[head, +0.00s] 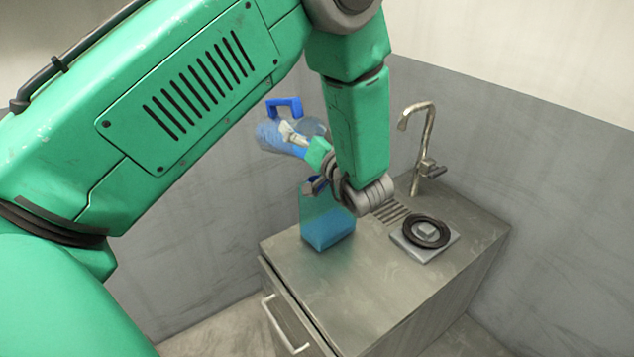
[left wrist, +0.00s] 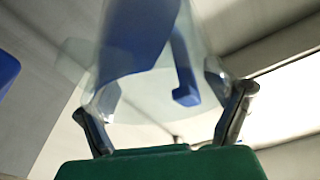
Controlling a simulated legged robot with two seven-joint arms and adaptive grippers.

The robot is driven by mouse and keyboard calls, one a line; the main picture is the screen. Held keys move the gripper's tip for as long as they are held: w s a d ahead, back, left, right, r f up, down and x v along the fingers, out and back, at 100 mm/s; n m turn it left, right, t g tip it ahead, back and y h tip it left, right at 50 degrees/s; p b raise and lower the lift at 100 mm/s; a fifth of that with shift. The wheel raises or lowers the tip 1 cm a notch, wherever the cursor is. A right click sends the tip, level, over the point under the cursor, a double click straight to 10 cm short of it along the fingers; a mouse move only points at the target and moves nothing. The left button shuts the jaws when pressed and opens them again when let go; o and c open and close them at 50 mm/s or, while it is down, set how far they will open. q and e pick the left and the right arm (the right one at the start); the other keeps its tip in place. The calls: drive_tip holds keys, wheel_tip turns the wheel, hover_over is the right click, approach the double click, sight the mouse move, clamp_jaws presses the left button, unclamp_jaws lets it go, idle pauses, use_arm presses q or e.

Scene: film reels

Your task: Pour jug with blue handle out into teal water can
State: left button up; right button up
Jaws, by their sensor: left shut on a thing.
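The clear jug with the blue handle (head: 268,136) is held in the air in the head view, tipped far over with its handle upward. Blue liquid shows inside it. My left gripper (head: 293,137) is shut on the jug's body. In the left wrist view its fingers sit on both sides of the clear jug (left wrist: 150,95). The teal water can (head: 318,212) stands upright on the counter, below and slightly right of the jug, with blue liquid in its lower part. My wrist hides part of the can's top and the jug's right side. No stream is clearly visible. My right gripper is not in view.
The metal counter (head: 330,290) is clear in front of the can. A black ring-shaped thing (head: 441,232) lies on a pale square plate (head: 452,246) at the right. A tap (head: 428,140) rises behind it, near drain slots (head: 390,212). Grey walls stand close behind.

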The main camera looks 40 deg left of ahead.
use_arm(q)
drive_tip(key=shift+r, duration=0.1)
drive_tip(key=shift+d, duration=0.1)
drive_tip(key=shift+d+r+t+y+b, duration=0.1)
drive_tip(key=shift+d+t+y+b, duration=0.05)
drive_tip(key=shift+t+y+b, duration=0.25)
drive_tip(key=shift+d+r, duration=0.1)
drive_tip(key=shift+d, duration=0.05)
drive_tip(key=shift+s, duration=0.1)
drive_tip(key=shift+d+y+b, duration=0.2)
drive_tip(key=shift+y+b, duration=0.25)
drive_tip(key=shift+y, duration=0.05)
drive_tip(key=shift+d+r, duration=0.1)
drive_tip(key=shift+r, duration=0.05)
